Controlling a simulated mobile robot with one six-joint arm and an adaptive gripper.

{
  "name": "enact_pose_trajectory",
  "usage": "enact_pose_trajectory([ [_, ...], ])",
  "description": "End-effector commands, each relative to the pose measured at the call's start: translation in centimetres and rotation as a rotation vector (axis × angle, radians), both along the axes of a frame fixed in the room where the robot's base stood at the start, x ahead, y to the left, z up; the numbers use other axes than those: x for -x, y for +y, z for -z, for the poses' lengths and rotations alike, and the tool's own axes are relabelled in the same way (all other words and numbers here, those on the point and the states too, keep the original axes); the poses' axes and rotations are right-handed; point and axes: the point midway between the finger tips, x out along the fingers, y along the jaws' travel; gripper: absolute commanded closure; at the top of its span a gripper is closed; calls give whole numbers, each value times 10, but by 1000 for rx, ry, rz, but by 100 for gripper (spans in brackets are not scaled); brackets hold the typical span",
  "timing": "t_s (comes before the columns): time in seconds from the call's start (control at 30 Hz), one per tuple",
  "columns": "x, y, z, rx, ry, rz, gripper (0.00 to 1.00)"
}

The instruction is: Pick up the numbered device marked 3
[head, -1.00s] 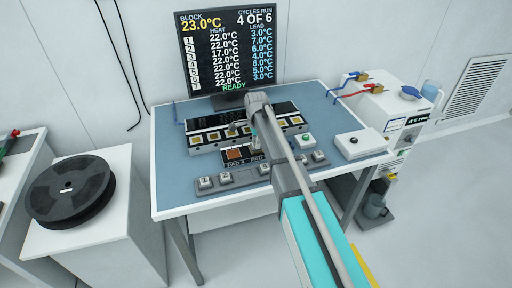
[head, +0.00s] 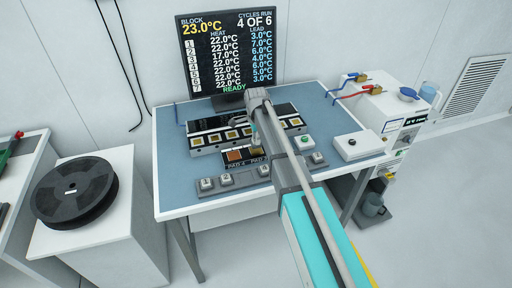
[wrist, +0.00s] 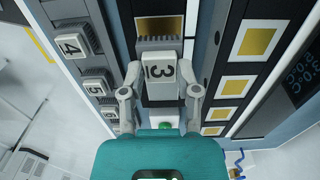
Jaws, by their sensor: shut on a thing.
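The device marked 3 (wrist: 161,72) is a small white and grey block with a black 3 on its face. In the wrist view my gripper (wrist: 161,88) is shut on it, one finger on each side. A gold pad (wrist: 160,26) shows just beyond the device; I cannot tell the gap between device and surface. In the head view my gripper is largely hidden behind my arm, above the pad area, and the device cannot be made out.
A grey rack holds other numbered devices, including 4 (wrist: 72,45) and 5 (wrist: 95,87). A row of gold-topped sockets (wrist: 241,86) lies on the other side. In the head view a copper pad (head: 235,155), a monitor (head: 228,52) and a white button box (head: 359,146) are on the blue bench.

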Motion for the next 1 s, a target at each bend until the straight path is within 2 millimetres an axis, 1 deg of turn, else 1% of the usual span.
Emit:
enact_pose_trajectory([
  [0.03,0,0,-4,0,0,0,99],
  [0.43,0,0,-17,0,0,0,99],
  [1.0,0,0,-17,0,0,0,99],
])
